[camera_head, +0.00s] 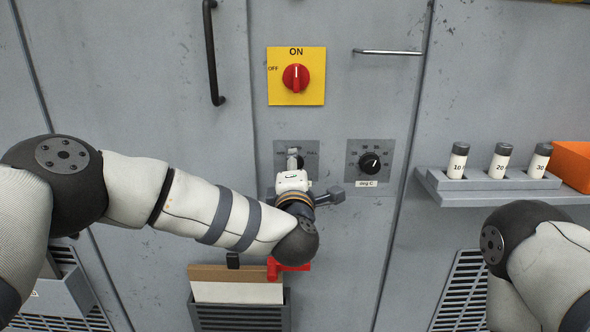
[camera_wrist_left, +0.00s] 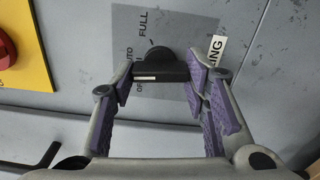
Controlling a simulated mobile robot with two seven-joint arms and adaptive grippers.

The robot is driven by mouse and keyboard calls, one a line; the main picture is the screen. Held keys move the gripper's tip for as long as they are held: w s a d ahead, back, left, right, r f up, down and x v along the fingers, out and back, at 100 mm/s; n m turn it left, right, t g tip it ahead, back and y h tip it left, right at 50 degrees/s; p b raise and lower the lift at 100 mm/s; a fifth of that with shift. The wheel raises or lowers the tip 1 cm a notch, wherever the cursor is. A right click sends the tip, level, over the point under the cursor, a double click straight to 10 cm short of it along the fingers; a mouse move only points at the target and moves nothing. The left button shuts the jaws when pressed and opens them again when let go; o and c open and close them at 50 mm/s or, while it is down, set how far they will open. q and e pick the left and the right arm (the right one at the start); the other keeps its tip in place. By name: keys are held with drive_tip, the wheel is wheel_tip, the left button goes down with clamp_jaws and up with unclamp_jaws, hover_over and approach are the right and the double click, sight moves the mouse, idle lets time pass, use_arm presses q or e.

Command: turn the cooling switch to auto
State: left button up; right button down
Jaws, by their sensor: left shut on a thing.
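The cooling switch is a black knob with a bar handle and a white mark; it shows in the left wrist view (camera_wrist_left: 158,62). Its grey plate (camera_head: 311,147) is mostly behind my left gripper in the head view. Lettering FULL, AUTO and part of OFF shows in the left wrist view, with a white tag ending in ING. My left gripper (camera_head: 292,158) is shut on the knob's bar, with a purple-padded finger at each end (camera_wrist_left: 160,84). The white mark lies on the AUTO and OFF side; I cannot tell which it meets. My right gripper is out of view.
A second dial (camera_head: 369,162) marked deg C is close on the right. Above are a yellow plate with a red rotary switch (camera_head: 296,78) and a bar handle (camera_head: 388,52). A shelf (camera_head: 480,185) holds three labelled vials. A document holder (camera_head: 238,312) is below.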

use_arm(q)
drive_tip(key=shift+m, duration=0.6)
drive_tip(key=o, duration=1.1)
drive_tip(key=shift+o, duration=0.2)
drive_tip(key=s, duration=1.2)
